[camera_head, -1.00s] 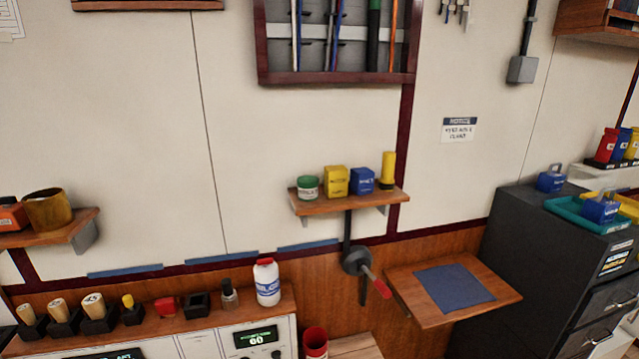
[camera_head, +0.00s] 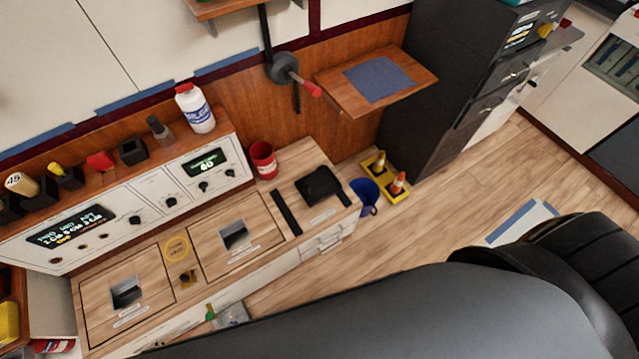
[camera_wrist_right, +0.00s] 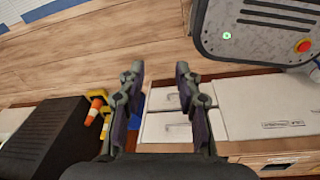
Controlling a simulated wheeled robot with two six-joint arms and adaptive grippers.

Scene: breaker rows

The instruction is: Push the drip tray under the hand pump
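The hand pump (camera_head: 284,68), a dark round body with a red-ended handle, is fixed to the wood-panelled wall in the head view. A flat black square piece (camera_head: 318,186), which looks like the drip tray, lies on the right end of the counter, below and a little right of the pump. My right gripper (camera_wrist_right: 157,78) is open and empty in the right wrist view, with floor and drawer fronts beyond its fingers. The tray cannot be made out in that view. My left gripper is not in view.
A red cup (camera_head: 263,160) stands on the counter left of the black piece. A wooden wall shelf (camera_head: 335,92) with a blue mat juts out above. My grey arm fills the foreground.

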